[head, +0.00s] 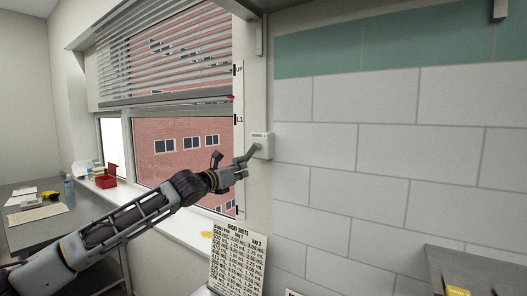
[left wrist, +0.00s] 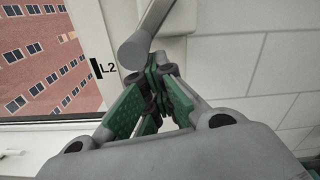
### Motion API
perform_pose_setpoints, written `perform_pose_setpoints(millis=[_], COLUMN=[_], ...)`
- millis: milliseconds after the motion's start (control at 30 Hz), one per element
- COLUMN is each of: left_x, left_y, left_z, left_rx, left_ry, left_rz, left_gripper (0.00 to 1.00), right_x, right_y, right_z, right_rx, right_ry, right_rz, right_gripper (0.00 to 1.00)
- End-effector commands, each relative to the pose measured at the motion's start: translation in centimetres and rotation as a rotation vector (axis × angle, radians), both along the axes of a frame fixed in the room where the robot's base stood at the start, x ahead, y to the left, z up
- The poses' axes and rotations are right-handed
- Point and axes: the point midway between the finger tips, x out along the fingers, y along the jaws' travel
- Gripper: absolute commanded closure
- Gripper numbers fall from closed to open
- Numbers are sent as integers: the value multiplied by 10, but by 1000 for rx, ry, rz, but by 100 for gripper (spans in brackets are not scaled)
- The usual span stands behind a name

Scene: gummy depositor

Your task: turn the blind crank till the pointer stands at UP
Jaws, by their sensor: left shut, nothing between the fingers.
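The blind crank (head: 247,155) is a grey arm that slants down and left from a small white box (head: 262,143) on the wall. In the left wrist view the crank's round grey knob (left wrist: 134,51) is just above my fingertips. My left gripper (head: 241,170) is shut and empty, just below the crank; I cannot tell if it touches. Its green-padded fingers (left wrist: 158,72) meet in the left wrist view. A white scale strip (head: 239,95) runs beside the window, marked UP at the top and L1 lower. A small red pointer (head: 231,97) seems to stand between them. My right gripper is out of view.
The slatted blind (head: 165,62) covers the upper window. A red box (head: 105,181) and bottle (head: 69,187) stand near the sill at left. A printed chart (head: 238,258) is below the crank. A grey surface (head: 480,270) is at lower right.

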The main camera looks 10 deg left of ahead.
Motion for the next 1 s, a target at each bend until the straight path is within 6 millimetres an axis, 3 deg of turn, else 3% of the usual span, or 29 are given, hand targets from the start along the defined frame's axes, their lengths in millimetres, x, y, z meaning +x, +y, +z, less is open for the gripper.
perform_pose_setpoints(millis=[167,500,900,1000], left_x=[-10,-25,-28,-28], left_y=[-6,-16,-18,-18], left_z=[20,44,48,48], left_rx=[-1,-2,-1,-1], left_ry=[-10,-7,-4,-4], left_rz=[-3,-3,-1,-1], left_gripper=[100,100,100,88], right_x=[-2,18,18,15], right_y=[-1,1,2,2], right_z=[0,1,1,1], right_rx=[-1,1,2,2], right_ry=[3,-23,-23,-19], right_rz=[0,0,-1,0], right_gripper=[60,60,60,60])
